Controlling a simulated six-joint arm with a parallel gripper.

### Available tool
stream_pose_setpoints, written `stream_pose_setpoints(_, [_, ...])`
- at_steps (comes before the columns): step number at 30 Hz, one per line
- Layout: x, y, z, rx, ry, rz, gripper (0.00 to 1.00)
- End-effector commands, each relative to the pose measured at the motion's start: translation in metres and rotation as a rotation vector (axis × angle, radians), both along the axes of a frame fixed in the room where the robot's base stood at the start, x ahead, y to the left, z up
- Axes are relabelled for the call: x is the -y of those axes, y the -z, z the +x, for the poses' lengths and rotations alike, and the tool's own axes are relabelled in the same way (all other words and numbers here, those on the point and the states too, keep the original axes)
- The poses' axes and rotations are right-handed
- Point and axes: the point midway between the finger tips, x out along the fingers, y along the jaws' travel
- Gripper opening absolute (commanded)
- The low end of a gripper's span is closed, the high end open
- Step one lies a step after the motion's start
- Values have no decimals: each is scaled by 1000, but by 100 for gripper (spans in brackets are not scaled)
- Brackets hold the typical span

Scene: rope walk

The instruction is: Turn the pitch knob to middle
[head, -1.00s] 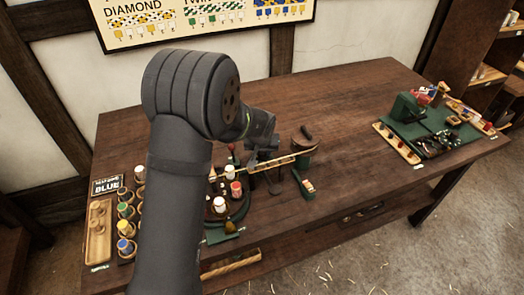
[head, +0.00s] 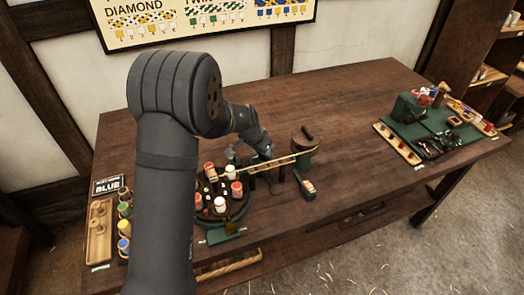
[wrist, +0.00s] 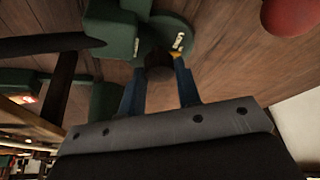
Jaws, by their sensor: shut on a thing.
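My gripper (wrist: 160,84) shows in the wrist view with its two blue fingers closed around a dark brown knob (wrist: 159,73). The knob sits against a dark green body (wrist: 172,34) that carries small white marks. A small yellow mark (wrist: 176,54) lies beside the right fingertip. I take the gripped part for the pitch knob; its pointer and the scale reading are too small to tell. In the head view my gripper (head: 268,158) is small and partly hidden, near the wooden bar above the table. The knob cannot be made out there.
A round carrier (head: 240,208) with several red- and white-topped bobbins stands left of the gripper. A wooden bar (head: 270,165) runs right to a drum-like stand (head: 304,146). A green block (head: 305,185) stands nearby. The table's back middle is clear.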

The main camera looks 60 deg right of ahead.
Motion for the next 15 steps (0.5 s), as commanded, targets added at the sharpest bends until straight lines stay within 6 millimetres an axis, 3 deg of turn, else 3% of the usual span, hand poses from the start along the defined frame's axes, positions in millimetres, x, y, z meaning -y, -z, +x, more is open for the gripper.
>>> stream_pose_setpoints(15, [0,0,1,1,124,1,8])
